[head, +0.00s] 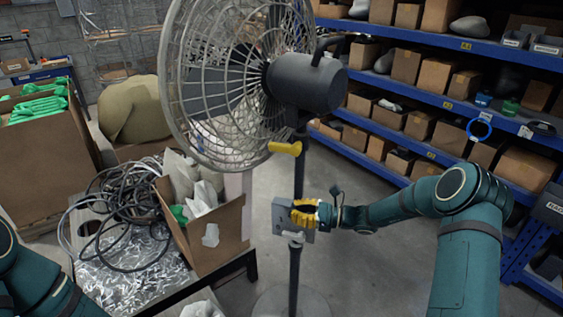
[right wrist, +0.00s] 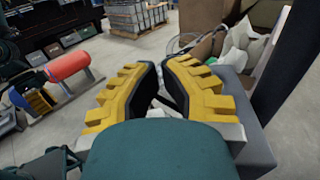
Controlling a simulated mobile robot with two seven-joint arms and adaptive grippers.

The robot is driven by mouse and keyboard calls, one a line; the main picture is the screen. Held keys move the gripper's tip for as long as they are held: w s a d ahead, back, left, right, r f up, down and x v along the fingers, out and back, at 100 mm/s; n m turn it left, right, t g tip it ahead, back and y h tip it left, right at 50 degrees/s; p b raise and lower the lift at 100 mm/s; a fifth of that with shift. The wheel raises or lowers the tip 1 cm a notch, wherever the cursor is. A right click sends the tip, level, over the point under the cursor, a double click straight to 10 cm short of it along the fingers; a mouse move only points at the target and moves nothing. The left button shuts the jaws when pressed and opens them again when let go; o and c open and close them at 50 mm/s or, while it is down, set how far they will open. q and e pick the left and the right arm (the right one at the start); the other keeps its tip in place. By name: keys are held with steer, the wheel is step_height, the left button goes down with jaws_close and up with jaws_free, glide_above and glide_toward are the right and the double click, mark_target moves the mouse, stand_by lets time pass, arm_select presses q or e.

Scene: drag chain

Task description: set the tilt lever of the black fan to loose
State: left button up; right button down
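The black fan (head: 308,82) stands tall in the middle of the head view, with a wire guard on the left and a dark pole below. The yellow tilt lever (head: 285,148) sticks out to the left below the motor, roughly level. A grey box (head: 281,216) sits lower on the pole; it also shows in the right wrist view (right wrist: 245,115). My right gripper (head: 303,212) is beside this box, well below the lever. Its yellow fingers (right wrist: 161,72) have a narrow gap between them and hold nothing. Contact with the box cannot be told. My left gripper is out of view.
Blue shelves (head: 440,100) with cardboard boxes run along the right. A table (head: 125,285) with coiled cables (head: 115,215) and an open carton (head: 222,238) stands left of the pole. Clear floor (head: 345,175) lies between pole and shelves.

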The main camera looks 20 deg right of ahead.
mark_target(287, 147)
steer(key=w+d+r+m+t+y, duration=0.1)
steer(key=w+d+r+t, duration=0.1)
steer(key=d+r, duration=0.4)
steer(key=shift+w+m+t, duration=0.15)
steer(key=shift+m+t, duration=0.25)
steer(key=shift+t, duration=0.4)
steer(key=shift+r, duration=0.1)
steer(key=w+a+r, duration=0.5)
steer(key=a+r, duration=0.1)
steer(key=a, duration=0.2)
steer(key=shift+w+r+b, duration=0.2)
steer(key=shift+w+b, duration=0.1)
steer(key=shift+b, duration=0.1)
steer(key=shift+a, duration=0.15)
